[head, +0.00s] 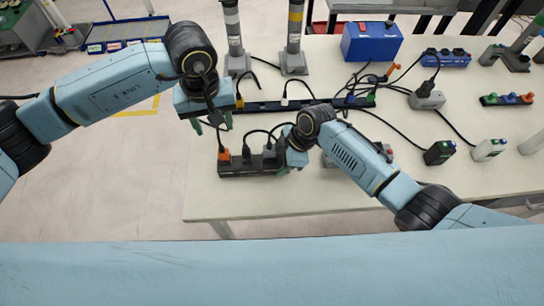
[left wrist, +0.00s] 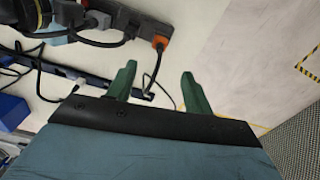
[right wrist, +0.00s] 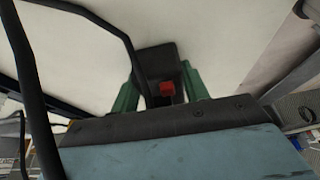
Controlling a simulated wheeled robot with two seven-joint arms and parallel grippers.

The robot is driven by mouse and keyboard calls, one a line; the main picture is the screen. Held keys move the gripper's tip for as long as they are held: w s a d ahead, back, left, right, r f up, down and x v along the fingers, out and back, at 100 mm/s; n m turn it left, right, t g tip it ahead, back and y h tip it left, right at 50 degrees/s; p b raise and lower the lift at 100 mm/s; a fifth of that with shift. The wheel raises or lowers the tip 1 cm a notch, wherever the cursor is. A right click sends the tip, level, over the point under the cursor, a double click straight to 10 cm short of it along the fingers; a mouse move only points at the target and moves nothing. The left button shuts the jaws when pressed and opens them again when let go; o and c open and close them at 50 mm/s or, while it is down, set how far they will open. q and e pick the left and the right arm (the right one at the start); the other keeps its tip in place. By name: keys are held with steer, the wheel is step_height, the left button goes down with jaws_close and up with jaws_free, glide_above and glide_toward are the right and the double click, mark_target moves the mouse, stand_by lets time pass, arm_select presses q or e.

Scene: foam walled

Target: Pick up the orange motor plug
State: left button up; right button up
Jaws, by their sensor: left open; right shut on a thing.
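The orange motor plug (head: 224,156) sits in the left end of a dark power strip (head: 236,171) near the table's front left, with a black cable. In the left wrist view the orange plug (left wrist: 160,42) shows beyond my fingertips, apart from them. My left gripper (head: 207,127) is open and empty above and left of the strip. My right gripper (head: 287,163) is at the strip's right end. In the right wrist view its green fingers (right wrist: 160,68) are shut on a dark block with a red part (right wrist: 167,88), which looks like the strip's end.
Other dark plugs sit in the strip, their cables looping behind it. A long dark rail (head: 262,106) with plugs lies behind. Two posts (head: 294,40) and a blue box (head: 371,42) stand farther back. A grey block (head: 427,100) and small connectors (head: 438,153) lie right. The front left tabletop is bare.

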mark_target(221, 147)
arm_select(q)
steer(key=shift+n+t, duration=0.3)
steer(key=shift+t, duration=0.3)
steer(key=f, duration=0.6)
steer(key=shift+s+a+f, duration=0.15)
steer(key=shift+s+a, duration=0.05)
steer(key=shift+a, duration=0.15)
steer(key=shift+w+d+f, duration=0.15)
steer(key=shift+w+f, duration=0.05)
steer(key=shift+f, duration=1.15)
steer(key=shift+w+d+f, duration=0.15)
steer(key=shift+f, duration=1.15)
steer(key=c, duration=1.1)
